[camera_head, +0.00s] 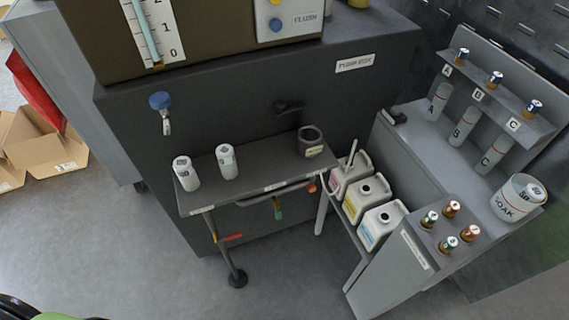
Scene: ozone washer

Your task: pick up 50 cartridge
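Two white cylindrical cartridges stand on the dark shelf (265,155) of the small stand. One cartridge (182,174) is at the shelf's left end, and the other cartridge (227,162) is a little to its right. Another white piece with a dark-marked top (535,193) sits in the white cup marked SOAK (510,203) at the right. The small markings are too small to read, so I cannot tell which cartridge is the 50. Neither of my grippers can be made out.
A dark round cup (311,141) stands at the shelf's right end. White jugs (380,223) stand beside the stand. A rack with tubes A, B, C (463,128) and a box with several coloured-ring caps (440,235) are at the right. A blue-handled tap (161,102) projects above the shelf.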

